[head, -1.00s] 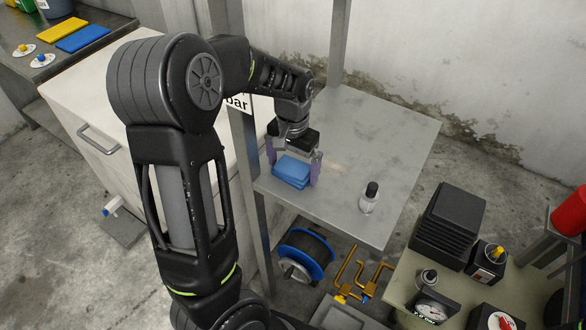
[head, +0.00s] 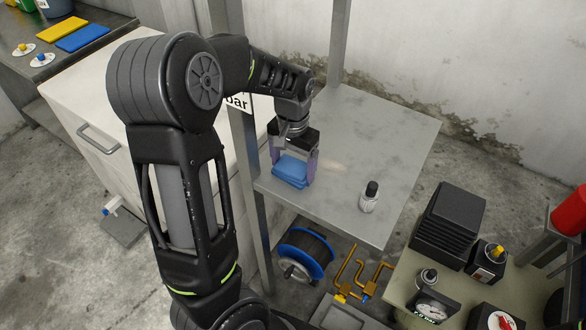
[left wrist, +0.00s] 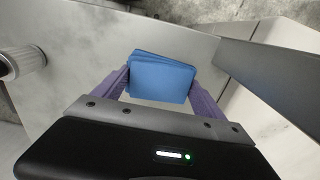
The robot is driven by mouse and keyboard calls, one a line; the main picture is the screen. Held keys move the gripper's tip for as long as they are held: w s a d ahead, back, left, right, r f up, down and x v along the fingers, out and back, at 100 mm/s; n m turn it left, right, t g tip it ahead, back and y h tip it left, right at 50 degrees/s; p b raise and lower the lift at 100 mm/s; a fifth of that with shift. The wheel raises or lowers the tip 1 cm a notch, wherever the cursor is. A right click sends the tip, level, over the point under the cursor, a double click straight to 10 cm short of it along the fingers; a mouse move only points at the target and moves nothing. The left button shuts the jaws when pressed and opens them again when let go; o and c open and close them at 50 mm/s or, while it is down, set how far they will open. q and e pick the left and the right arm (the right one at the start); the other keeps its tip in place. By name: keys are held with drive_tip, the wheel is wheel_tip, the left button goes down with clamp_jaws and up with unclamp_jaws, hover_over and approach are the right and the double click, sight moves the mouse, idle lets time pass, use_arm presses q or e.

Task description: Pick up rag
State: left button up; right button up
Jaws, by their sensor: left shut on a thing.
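The rag is a folded blue cloth (head: 289,172) on the grey metal shelf, near its front left corner. In the left wrist view the rag (left wrist: 161,78) sits between the two purple fingers. My left gripper (head: 293,165) points down over the rag, with a finger on each side, shut on it. It also shows in the left wrist view (left wrist: 160,86). The rag looks to be at the shelf surface; I cannot tell whether it is lifted. My right gripper is not in view.
A grey upright post (head: 249,170) is close to the left of my gripper. A blue hose reel (head: 305,254) is below. The shelf's back is clear.

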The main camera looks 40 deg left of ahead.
sight(293, 166)
use_arm(q)
drive_tip(key=shift+c, duration=1)
wheel_tip(293, 166, up, 10)
drive_tip(key=b, duration=0.1)
